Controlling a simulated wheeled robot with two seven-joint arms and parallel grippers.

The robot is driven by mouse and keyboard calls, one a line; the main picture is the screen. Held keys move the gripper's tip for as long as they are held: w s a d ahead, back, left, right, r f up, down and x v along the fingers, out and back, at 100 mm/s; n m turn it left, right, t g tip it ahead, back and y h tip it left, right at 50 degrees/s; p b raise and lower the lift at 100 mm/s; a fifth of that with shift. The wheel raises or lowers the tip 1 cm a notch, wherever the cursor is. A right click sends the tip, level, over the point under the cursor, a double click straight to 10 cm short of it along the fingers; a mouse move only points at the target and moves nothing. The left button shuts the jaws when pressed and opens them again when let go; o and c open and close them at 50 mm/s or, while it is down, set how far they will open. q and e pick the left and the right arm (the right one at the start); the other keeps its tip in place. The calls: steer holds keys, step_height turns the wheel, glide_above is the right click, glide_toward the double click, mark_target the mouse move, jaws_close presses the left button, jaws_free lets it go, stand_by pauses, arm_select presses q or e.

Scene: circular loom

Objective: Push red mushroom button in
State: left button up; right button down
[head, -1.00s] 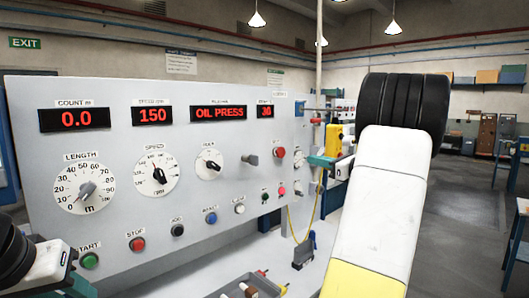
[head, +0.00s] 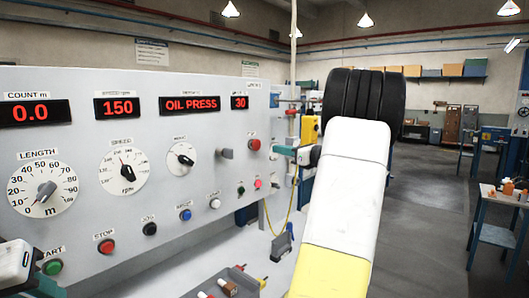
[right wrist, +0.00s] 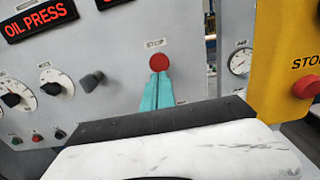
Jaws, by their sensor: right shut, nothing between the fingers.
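The red mushroom button (head: 254,144) sits on the right part of the grey control panel and stands out from it. It also shows in the right wrist view (right wrist: 159,62), under a small label. My right gripper (head: 276,149) is shut and empty, its teal fingertips just right of the button in the head view. In the right wrist view the fingertips (right wrist: 159,76) point at the button's lower edge; I cannot tell whether they touch it. My left gripper (head: 46,274) shows only partly at the lower left, near the green start button.
A yellow box (right wrist: 283,60) with another red stop button stands close to the right of my right gripper. Knobs, dials and small buttons cover the panel (head: 150,80). A tray (head: 238,283) with small parts lies below.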

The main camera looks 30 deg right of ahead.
mark_target(258, 145)
steer(key=x, duration=0.7)
